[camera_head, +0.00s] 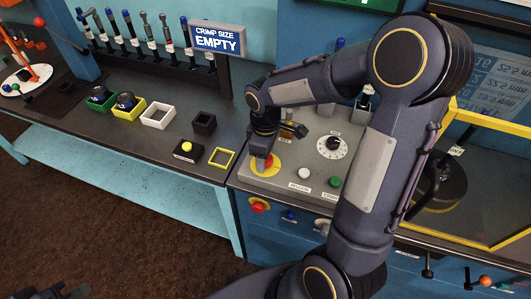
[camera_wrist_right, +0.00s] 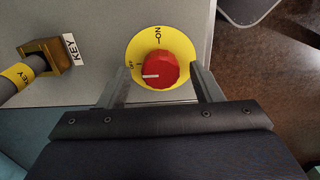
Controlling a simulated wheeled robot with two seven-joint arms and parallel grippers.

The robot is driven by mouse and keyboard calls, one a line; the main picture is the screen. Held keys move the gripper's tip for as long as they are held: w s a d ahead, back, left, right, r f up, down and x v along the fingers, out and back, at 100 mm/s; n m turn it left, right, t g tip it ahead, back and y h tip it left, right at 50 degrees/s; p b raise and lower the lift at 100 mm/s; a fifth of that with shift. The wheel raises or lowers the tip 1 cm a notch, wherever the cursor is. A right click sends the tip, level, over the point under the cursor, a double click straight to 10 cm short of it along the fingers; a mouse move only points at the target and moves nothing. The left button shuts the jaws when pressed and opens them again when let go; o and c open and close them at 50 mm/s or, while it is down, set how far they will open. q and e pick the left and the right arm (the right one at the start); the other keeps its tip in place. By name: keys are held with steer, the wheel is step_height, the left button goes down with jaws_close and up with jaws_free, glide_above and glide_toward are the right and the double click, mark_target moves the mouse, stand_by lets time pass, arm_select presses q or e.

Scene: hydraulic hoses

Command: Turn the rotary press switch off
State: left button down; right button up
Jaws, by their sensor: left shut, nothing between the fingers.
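The rotary press switch is a red knob (camera_wrist_right: 155,70) on a yellow round plate (camera_wrist_right: 147,48) with ON and OFF marks, seen in the right wrist view. Its white pointer line faces left, close to the OFF mark. My right gripper (camera_wrist_right: 160,84) is open, with one finger on each side of the knob; I cannot tell whether they touch it. In the head view the yellow plate (camera_head: 258,170) shows beneath my right gripper (camera_head: 261,163), which partly hides the knob. My left gripper (camera_head: 78,291) is shut and empty at the bottom left edge.
A brass key socket (camera_wrist_right: 45,55) with a cable sits beside the switch. The panel holds a dial (camera_head: 333,147), a white button (camera_head: 304,174) and a green button (camera_head: 335,182). A black box with a yellow button (camera_head: 186,149) and small trays stand on the left bench.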

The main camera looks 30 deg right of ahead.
step_height(320, 180, up, 8)
steer(key=shift+f, duration=0.1)
stand_by(0.5)
stand_by(0.4)
steer(key=shift+s+r, duration=0.2)
steer(key=shift+s, duration=0.1)
steer(key=s+a+r+m+t+y, duration=0.1)
steer(key=s+a+m+t+y, duration=0.1)
steer(key=s+m, duration=0.3)
steer(key=s+a+r+m+t+y, duration=0.1)
steer(key=s+a+m+t, duration=0.1)
steer(key=s, duration=0.9)
steer(key=shift+s+a+m+t+y, duration=0.2)
steer(key=shift+m+t+y, duration=0.2)
steer(key=shift+m+t, duration=0.7)
steer(key=shift+r+m+g, duration=0.1)
steer(key=shift+m+g, duration=0.2)
